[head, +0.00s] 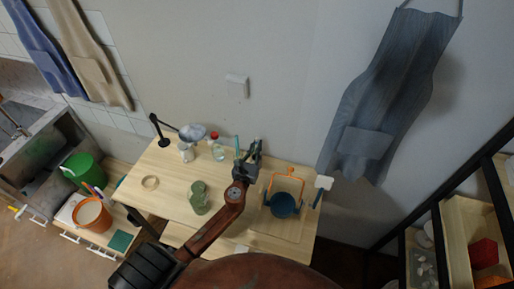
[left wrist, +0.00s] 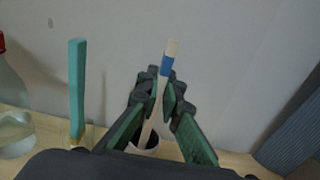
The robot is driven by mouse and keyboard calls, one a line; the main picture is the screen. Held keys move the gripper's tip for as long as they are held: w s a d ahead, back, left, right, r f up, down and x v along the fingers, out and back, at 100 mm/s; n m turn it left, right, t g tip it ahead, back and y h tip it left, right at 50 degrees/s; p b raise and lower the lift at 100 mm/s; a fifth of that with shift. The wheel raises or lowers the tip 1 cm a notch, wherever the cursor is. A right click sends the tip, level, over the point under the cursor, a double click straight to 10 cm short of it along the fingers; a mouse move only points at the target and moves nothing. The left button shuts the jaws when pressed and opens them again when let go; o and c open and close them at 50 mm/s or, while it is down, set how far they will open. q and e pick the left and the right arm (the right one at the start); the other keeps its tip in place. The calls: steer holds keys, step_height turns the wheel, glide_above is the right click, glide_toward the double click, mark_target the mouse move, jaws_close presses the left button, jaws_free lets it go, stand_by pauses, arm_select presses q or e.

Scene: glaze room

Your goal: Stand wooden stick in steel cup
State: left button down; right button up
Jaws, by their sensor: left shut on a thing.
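My left gripper (head: 250,158) is above the back of the wooden table. In the left wrist view the left gripper (left wrist: 164,92) is shut on a pale wooden stick (left wrist: 161,95) with a blue band near its top. The stick is slightly tilted, top to the right. Its lower end reaches down to a cup (left wrist: 152,141) with a light rim and dark inside, most likely the steel cup, partly hidden by the fingers. I cannot tell whether the stick's end is inside it or in front of it. My right gripper is not in view.
A teal upright stick (left wrist: 77,90) stands left of the gripper, with a clear bottle (left wrist: 12,110) further left. The wall is close behind.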

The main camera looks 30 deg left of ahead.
arm_select(q)
steer(key=shift+r, duration=0.1)
steer(key=shift+f, duration=0.2)
steer(key=c, duration=2.1)
jaws_free()
steer(key=shift+r, duration=0.15)
steer(key=b+v, duration=0.1)
steer(key=v, duration=1.1)
steer(key=shift+r, duration=0.15)
